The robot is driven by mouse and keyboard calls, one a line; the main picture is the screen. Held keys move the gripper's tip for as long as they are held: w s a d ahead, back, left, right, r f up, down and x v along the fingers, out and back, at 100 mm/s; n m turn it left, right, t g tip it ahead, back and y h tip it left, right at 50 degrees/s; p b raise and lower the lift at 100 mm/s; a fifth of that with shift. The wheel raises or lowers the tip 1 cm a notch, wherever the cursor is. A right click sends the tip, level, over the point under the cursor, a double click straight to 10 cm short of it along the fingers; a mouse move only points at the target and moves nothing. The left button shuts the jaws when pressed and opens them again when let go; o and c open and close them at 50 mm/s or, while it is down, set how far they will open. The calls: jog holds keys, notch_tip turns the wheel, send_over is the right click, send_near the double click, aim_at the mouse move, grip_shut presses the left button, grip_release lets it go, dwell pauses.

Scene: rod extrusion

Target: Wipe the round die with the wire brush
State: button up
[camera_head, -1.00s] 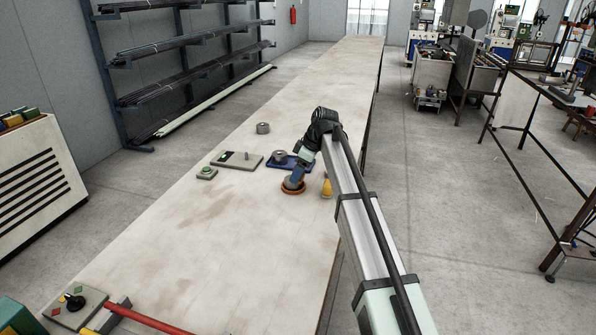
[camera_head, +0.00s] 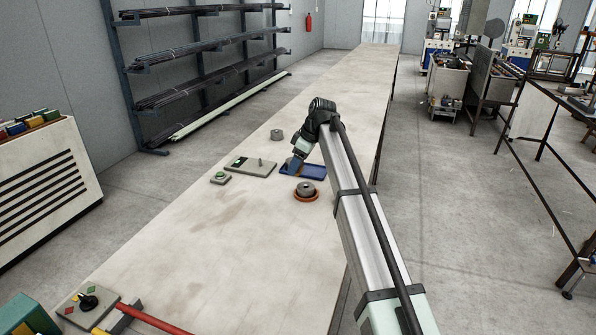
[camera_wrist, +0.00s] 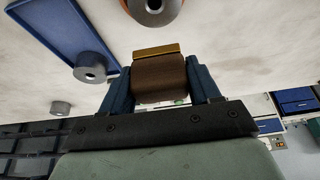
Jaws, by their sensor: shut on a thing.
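A round grey die (camera_head: 307,188) with a centre hole sits in an orange ring (camera_head: 306,198) on the bench; the wrist view shows part of this die (camera_wrist: 153,10) at its top edge. My gripper (camera_wrist: 158,88) is shut on the wire brush (camera_wrist: 158,80), a brown block with a golden strip along its far edge. In the head view my gripper (camera_head: 296,167) is over the left part of the blue tray (camera_head: 316,171), behind the ringed die and apart from it. The brush cannot be made out there.
Another die (camera_wrist: 92,68) is at the blue tray, hidden by my gripper in the head view. A third die (camera_head: 277,134) stands farther back. A grey plate with a peg (camera_head: 250,167) and a small green-topped block (camera_head: 220,178) lie left. The bench front is mostly clear.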

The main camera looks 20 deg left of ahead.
jog(key=shift+r, duration=1.85)
